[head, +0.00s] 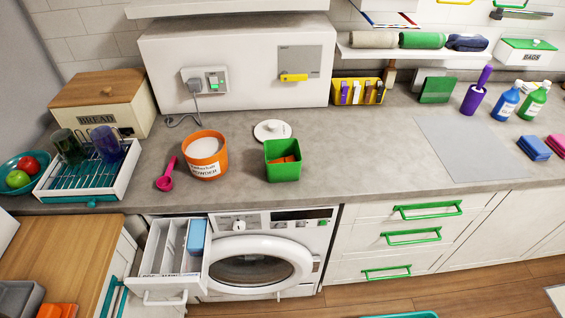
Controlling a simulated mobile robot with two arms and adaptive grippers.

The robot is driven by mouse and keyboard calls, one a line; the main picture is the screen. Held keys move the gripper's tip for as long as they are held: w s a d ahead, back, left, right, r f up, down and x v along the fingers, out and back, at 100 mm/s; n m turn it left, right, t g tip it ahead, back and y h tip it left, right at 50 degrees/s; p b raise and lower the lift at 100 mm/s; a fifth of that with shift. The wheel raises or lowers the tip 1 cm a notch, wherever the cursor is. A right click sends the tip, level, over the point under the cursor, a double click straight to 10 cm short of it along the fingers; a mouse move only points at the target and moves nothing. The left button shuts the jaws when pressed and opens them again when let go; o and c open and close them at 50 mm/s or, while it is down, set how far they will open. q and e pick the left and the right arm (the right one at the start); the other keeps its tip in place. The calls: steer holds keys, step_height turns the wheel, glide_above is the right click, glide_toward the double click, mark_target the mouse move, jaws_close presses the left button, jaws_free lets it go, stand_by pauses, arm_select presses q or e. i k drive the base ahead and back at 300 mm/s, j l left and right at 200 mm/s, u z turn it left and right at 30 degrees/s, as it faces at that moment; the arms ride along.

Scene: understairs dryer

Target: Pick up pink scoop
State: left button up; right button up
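The pink scoop (166,181) lies on the grey worktop (350,165) in the head view. Its round bowl is toward the front edge and its handle points back and slightly right. It is just left of an orange tub (206,164) of white powder labelled as powder, with a small gap between them. Neither of my grippers shows in the head view.
A drying rack (45,193) with cups stands left of the scoop. A green square container (268,172) and a white lid (272,131) are right of the tub. Below, the washer's detergent drawer (157,285) stands open.

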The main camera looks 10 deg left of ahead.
mark_target(165, 182)
steer(key=u, duration=1.25)
